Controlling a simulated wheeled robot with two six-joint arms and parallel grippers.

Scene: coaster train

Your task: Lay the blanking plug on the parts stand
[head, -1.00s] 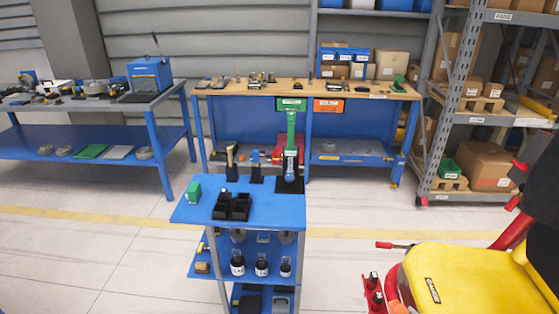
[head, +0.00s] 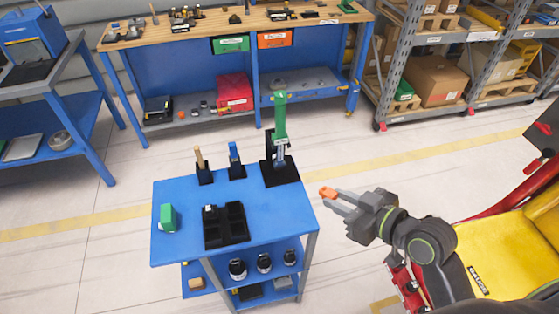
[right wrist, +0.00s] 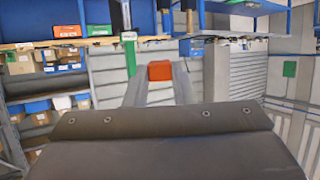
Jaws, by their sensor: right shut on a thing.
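My right gripper (head: 330,197) reaches in from the right, beyond the right edge of the blue cart. It is shut on a small orange piece (head: 327,192), which I take for the blanking plug. The piece also shows between the fingertips in the right wrist view (right wrist: 160,71). A black compartmented holder (head: 238,234) sits on the front of the blue cart top (head: 185,196). I cannot tell whether this holder or the cart is the parts stand. The gripper is apart from both. My left gripper is out of view.
A green block (head: 167,218) lies at the cart's left. Two small upright holders and a tall green tool on a black base (head: 280,172) line its back edge. The cart's right front top is clear. A yellow seat (head: 500,245) is at the right.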

